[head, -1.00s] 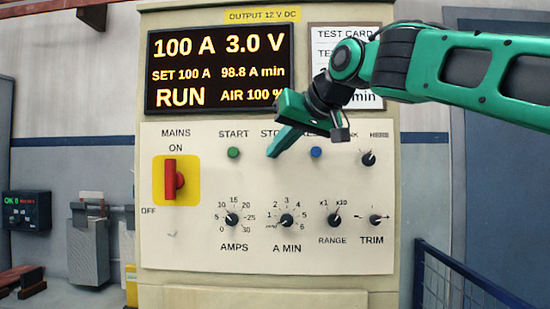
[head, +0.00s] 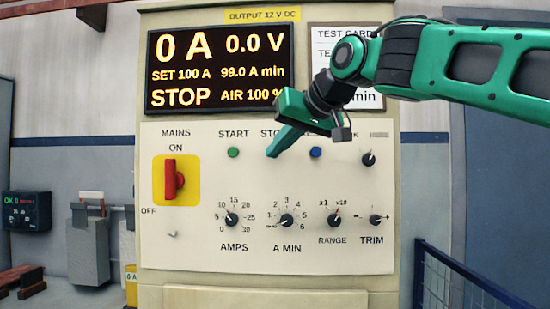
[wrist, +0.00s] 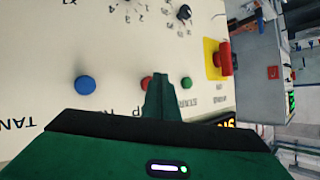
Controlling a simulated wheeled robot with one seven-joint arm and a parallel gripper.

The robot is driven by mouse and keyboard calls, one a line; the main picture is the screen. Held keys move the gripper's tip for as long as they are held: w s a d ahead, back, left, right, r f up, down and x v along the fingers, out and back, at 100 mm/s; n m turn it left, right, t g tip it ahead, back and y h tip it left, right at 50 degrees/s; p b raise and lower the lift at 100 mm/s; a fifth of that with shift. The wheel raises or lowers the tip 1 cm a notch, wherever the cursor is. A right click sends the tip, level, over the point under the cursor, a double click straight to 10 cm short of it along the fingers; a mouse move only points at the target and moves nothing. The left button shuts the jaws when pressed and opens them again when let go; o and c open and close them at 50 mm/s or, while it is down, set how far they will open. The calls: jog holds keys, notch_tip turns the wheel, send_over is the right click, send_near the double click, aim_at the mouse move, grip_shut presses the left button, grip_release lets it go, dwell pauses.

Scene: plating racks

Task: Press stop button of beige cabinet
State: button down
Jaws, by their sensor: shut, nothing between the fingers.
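The beige cabinet (head: 160,240) faces me. Its display (head: 219,69) reads STOP, 0 A, 0.0 V and 99.0 A min. My gripper (head: 271,153) is shut and empty, with its tip at the panel below the partly covered STOP label (head: 268,134). In the head view the gripper hides the stop button. In the wrist view the red stop button (wrist: 147,83) shows beside the fingers (wrist: 161,80), partly hidden by them. I cannot tell whether the tip still touches it.
The green START button (head: 233,153) is left of the tip and a blue button (head: 315,153) is right of it. The red mains switch (head: 173,180) is further left. Several knobs sit below. A blue railing (head: 455,280) stands at the lower right.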

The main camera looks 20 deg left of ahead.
jog(key=shift+s, duration=0.25)
jog(key=shift+s+d, duration=0.2)
jog(key=shift+s, duration=0.6)
jog(key=shift+s+d, duration=0.25)
jog(key=shift+s, duration=0.6)
jog(key=shift+s+d, duration=0.2)
jog(key=shift+s, duration=0.6)
